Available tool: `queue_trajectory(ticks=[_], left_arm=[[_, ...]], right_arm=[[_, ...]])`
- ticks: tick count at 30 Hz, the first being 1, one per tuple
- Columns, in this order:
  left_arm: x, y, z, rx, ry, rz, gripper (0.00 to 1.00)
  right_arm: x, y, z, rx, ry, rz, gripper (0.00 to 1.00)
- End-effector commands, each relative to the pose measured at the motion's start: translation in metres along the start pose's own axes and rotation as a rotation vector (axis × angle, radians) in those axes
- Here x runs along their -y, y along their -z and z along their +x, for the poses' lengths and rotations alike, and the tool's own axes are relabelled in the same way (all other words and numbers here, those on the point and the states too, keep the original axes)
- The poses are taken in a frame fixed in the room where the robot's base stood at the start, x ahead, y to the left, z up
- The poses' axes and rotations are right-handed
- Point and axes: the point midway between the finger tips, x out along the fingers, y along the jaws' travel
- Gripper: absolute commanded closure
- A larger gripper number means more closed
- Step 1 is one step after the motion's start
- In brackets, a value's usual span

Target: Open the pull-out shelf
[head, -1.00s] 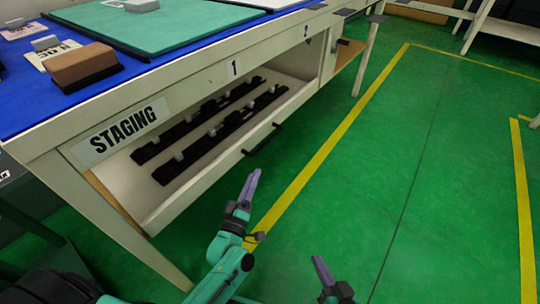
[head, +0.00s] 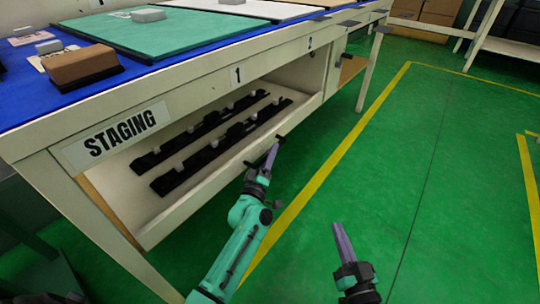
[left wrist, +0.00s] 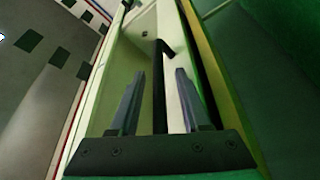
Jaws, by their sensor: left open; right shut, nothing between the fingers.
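The pull-out shelf (head: 205,180) sits under the table below the label 1. Two black rails with pale clips (head: 215,143) lie in it. Its black handle (head: 282,137) is on the front panel, partly hidden by my left gripper (head: 272,155). That gripper is open at the handle. In the left wrist view the dark handle bar (left wrist: 159,90) runs between the two fingers of the left gripper (left wrist: 158,85); contact cannot be told. My right gripper (head: 337,228) is shut and empty over the floor, right of the shelf.
The table (head: 190,88) carries a blue cover, a green mat (head: 165,32), a brown block (head: 82,66) and small grey blocks. A STAGING sign (head: 115,137) is on its front. Another bay (head: 350,68) lies under label 2. The green floor at right is clear.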

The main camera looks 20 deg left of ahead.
Motion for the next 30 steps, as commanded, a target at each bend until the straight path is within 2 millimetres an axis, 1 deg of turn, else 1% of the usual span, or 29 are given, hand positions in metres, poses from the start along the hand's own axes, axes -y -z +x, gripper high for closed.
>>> queue_trajectory(ticks=[6,8,9,10,30], left_arm=[[-0.0001,0.0002,0.0003,0.000,0.000,0.000,0.53],[-0.0001,0.0003,0.0003,0.000,0.000,0.000,0.76],[-0.0001,0.0003,0.0002,0.000,0.000,0.000,0.91],[-0.0001,0.0003,0.0002,-0.001,0.000,0.000,1.00],[0.0005,0.0005,-0.0001,-0.001,0.001,0.001,1.00]], right_arm=[[0.0001,0.0012,0.0004,-0.003,0.000,-0.001,1.00],[0.0001,0.0011,0.0004,-0.003,0.000,0.000,1.00],[0.0002,0.0011,0.0004,-0.003,0.000,0.000,1.00],[0.0002,0.0011,0.0004,-0.003,0.000,0.000,1.00],[0.0003,0.0004,0.0002,-0.001,0.000,0.001,1.00]])
